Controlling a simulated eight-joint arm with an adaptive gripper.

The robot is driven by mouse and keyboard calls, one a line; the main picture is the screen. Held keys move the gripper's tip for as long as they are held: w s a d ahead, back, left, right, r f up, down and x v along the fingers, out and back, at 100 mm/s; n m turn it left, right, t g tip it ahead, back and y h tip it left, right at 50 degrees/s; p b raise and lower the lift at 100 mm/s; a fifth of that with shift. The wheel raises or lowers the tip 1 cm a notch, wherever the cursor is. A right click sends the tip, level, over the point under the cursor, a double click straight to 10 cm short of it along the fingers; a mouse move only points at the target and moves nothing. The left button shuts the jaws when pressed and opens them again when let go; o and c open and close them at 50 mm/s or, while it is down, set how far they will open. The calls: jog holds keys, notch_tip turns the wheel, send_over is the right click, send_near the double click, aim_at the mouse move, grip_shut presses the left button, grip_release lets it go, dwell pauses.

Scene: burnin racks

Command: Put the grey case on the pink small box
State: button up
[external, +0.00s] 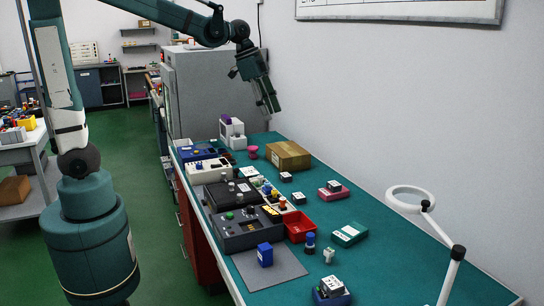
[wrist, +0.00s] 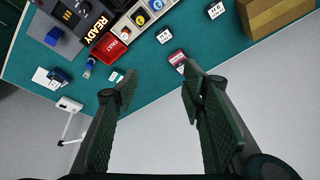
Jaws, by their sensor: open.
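A pink small box (external: 331,194) lies on the green bench near the wall; it also shows in the wrist view (wrist: 177,58). A small dark-and-white case (external: 334,185) appears to rest on it. Two similar small cases, one nearer the red tray (external: 299,198) and one nearer the cardboard box (external: 286,177), stand on bare bench; they also show in the wrist view (wrist: 163,36) (wrist: 187,8). I cannot tell which is the grey case. My gripper (external: 269,106) hangs high above the far part of the bench. Its fingers (wrist: 150,85) are spread, with nothing between them.
A cardboard box (external: 287,155) stands at the wall side. A red tray (external: 300,227), control panels (external: 245,228) and a green box (external: 348,234) occupy the bench. A blue holder (external: 330,297) with a case and a white ring lamp (external: 410,190) are at the near end.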

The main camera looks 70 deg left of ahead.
jog(key=s+a+f+n+t+y, duration=0.1)
jog(key=s+n, duration=0.3)
jog(key=s, duration=0.9)
jog(key=s+a+f+n+t+y, duration=0.1)
jog(key=s+f+n+t, duration=0.1)
jog(key=s, duration=1.1)
jog(key=shift+a+f+n, duration=0.15)
jog(key=shift+f+n, duration=0.45)
jog(key=shift+n, duration=0.5)
